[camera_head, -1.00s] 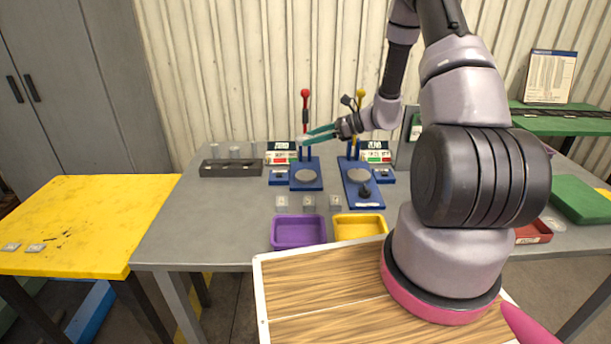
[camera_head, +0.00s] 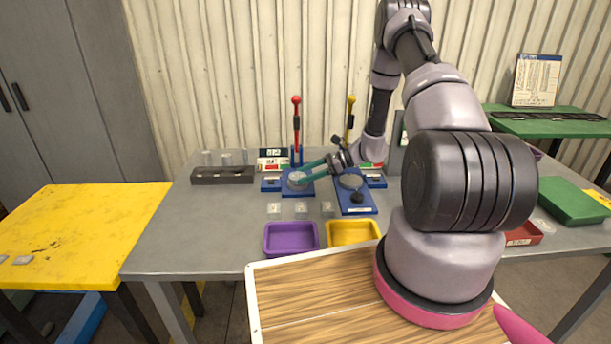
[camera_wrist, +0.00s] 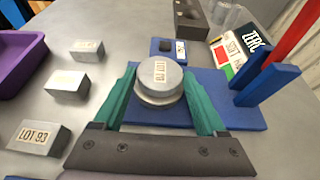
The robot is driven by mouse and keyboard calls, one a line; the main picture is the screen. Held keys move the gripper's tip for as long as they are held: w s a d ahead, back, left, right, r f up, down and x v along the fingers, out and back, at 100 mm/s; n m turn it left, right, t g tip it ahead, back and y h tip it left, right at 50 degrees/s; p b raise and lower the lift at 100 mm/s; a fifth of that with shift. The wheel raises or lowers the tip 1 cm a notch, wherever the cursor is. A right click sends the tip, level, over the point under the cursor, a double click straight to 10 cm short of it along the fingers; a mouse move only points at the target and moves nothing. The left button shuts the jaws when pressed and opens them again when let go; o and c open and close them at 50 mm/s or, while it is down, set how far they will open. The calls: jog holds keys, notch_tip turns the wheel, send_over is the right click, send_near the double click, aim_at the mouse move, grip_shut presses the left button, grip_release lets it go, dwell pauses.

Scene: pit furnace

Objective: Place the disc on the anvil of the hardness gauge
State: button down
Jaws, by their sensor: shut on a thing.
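My gripper (camera_wrist: 160,90) has green fingers on either side of a grey metal disc (camera_wrist: 160,74) with a lot label on top. In the head view the fingertips (camera_head: 300,178) are low over the left blue gauge, the one with the red-knobbed lever (camera_head: 296,130). The disc sits directly over that gauge's round anvil (camera_wrist: 150,102), whose rim shows just below it. I cannot tell whether they touch. The blue base (camera_wrist: 245,117) spreads around them.
Several small labelled blocks (camera_head: 301,208) lie in front of the gauges. Purple (camera_head: 291,252) and yellow (camera_head: 352,243) trays stand nearer. A dark rack (camera_head: 222,178) with clear cylinders is at the left. Blue uprights (camera_wrist: 262,84) stand close beside the disc.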

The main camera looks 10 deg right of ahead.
jog(key=shift+f, duration=0.2)
grip_release()
jog(key=shift+r, duration=0.15)
jog(key=v, duration=0.7)
jog(key=shift+d+r, duration=0.2)
jog(key=s+a+r+n+g+h, duration=0.1)
jog(key=s+r+n+h, duration=0.15)
jog(key=r, duration=0.55)
jog(key=s+a+r+n+h, duration=0.1)
jog(key=s+a+r+n, duration=0.15)
jog(key=r, duration=0.55)
jog(key=s+a+r+n+g+h, duration=0.1)
jog(key=s+r+n+h, duration=0.15)
jog(key=r, duration=0.55)
jog(key=s+r+n+t+h, duration=0.5)
jog(key=s+r+n, duration=0.3)
jog(key=s+r, duration=0.8)
jog(key=s+t, duration=0.1)
jog(key=s, duration=0.3)
jog(key=shift+s+d+t, duration=0.2)
jog(key=shift+d+t, duration=0.1)
jog(key=shift+d, duration=0.05)
jog(key=shift+n, duration=0.25)
